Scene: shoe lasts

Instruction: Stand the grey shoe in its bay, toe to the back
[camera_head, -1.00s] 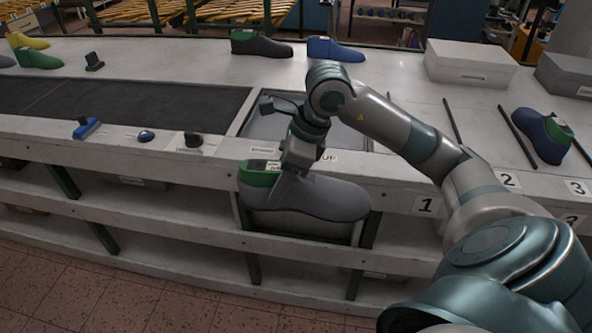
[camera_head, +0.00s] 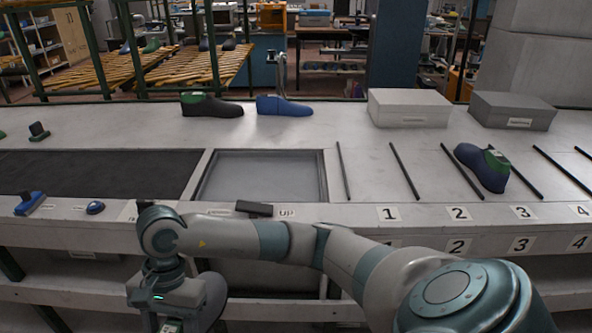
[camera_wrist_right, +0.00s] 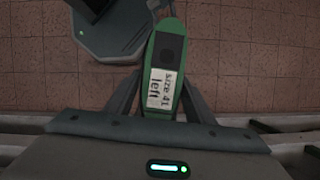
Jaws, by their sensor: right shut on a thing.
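The grey shoe hangs in my right gripper (camera_wrist_right: 160,98), in front of the bench. In the right wrist view its green top (camera_wrist_right: 169,50) lies between the two fingers, with a white label reading "size 41 left". In the head view only a rounded grey part of the shoe (camera_head: 213,292) shows beside the gripper at the lower left; the rest is hidden by my wrist and arm. The bays are strips between black dividers (camera_head: 404,170), marked 1 (camera_head: 388,213), 2 (camera_head: 458,213), 3 (camera_head: 522,212) and 4. Bays 1 and 2 are empty. My left gripper is out of view.
A recessed grey tray (camera_head: 262,176) lies left of the bays. Two boxes (camera_head: 410,107) and two shoes (camera_head: 285,106) stand along the back. A dark mat (camera_head: 95,172) lies at left.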

